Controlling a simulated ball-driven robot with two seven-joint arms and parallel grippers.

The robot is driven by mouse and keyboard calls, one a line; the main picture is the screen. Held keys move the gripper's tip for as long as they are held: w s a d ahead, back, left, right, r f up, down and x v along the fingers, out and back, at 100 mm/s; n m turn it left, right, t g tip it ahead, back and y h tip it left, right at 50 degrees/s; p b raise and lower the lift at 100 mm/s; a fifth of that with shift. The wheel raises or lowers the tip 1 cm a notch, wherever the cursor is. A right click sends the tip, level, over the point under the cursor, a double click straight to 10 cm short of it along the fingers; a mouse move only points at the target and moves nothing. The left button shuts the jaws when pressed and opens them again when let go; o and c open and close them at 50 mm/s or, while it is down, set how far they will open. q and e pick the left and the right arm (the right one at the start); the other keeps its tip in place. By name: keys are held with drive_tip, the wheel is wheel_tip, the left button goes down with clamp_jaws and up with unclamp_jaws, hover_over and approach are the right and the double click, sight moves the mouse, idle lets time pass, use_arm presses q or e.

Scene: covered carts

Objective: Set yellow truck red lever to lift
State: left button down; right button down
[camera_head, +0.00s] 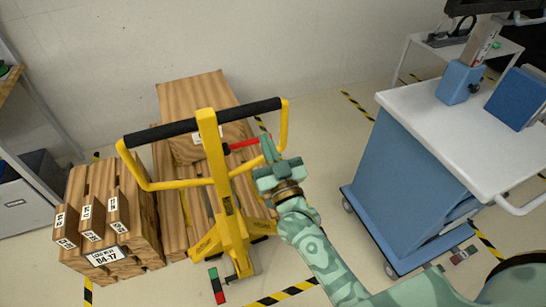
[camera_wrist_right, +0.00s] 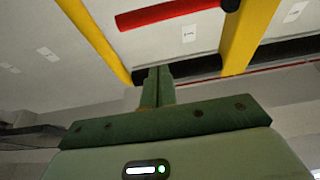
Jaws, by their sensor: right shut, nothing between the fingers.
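The yellow truck (camera_head: 227,205) stands upright with a black grip bar across the top of its handle. Its red lever (camera_head: 244,143) sticks out to the right from a black pivot on the mast, below the grip bar. The red lever (camera_wrist_right: 168,13) also crosses the top of the right wrist view. My right gripper (camera_head: 268,149) is shut and empty, just right of the lever's outer end, inside the handle loop's right side. In the wrist view its fingertips (camera_wrist_right: 158,72) sit below the lever, with a visible gap. My left gripper is not in view.
A wooden pallet stack with a crate (camera_head: 192,92) lies behind the truck, and labelled wooden blocks (camera_head: 105,215) stand at left. A blue cart with a white top (camera_head: 430,110) stands at right. Open floor lies between truck and cart.

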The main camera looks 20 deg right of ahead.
sight(251, 142)
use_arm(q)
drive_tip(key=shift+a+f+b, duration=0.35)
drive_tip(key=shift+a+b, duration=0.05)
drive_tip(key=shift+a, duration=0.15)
use_arm(e)
drive_tip(key=w+f, duration=0.1)
drive_tip(key=w, duration=0.1)
drive_tip(key=w+f, duration=0.1)
drive_tip(key=w, duration=0.1)
drive_tip(key=shift+w+f, duration=0.1)
drive_tip(key=shift+f, duration=0.25)
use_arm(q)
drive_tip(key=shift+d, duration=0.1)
